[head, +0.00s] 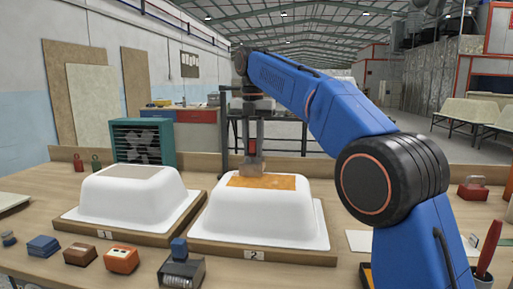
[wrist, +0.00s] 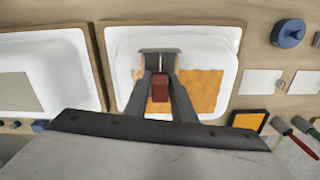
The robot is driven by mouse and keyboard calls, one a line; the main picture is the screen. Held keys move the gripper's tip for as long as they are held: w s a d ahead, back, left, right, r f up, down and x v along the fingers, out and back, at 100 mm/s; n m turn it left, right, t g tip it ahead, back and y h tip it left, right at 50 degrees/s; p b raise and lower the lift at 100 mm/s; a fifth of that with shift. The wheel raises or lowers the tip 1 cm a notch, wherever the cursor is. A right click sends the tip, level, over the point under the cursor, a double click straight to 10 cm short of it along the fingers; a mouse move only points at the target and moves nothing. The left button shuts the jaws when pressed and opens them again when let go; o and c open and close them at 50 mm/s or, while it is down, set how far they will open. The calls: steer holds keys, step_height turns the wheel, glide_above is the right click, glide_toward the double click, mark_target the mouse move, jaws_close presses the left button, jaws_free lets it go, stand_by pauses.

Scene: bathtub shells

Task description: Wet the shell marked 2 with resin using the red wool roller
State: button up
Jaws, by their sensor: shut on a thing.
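My gripper (head: 252,140) is shut on a tool with a red grip (wrist: 160,88) and a wide grey-brown head (head: 251,166); it appears to be the red roller, though its wool is hard to make out. The head is down at the top of the white shell marked 2 (head: 222,222); I cannot tell if it touches. An orange, wet-looking patch (wrist: 198,90) covers much of that top. Its left part looks paler and mottled in the wrist view. A dark tray with orange content (wrist: 248,121) lies to the right of the shell.
The shell marked 1 (head: 98,200), with a dull beige patch, stands to the left. Several block-shaped tools, including an orange one (head: 121,260), line the front edge. A green fan box (head: 143,141) stands behind. A red-handled tool (head: 490,248) stands at the right.

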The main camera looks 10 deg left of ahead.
steer(key=shift+w+a, duration=0.1)
steer(key=shift+a, duration=3.2)
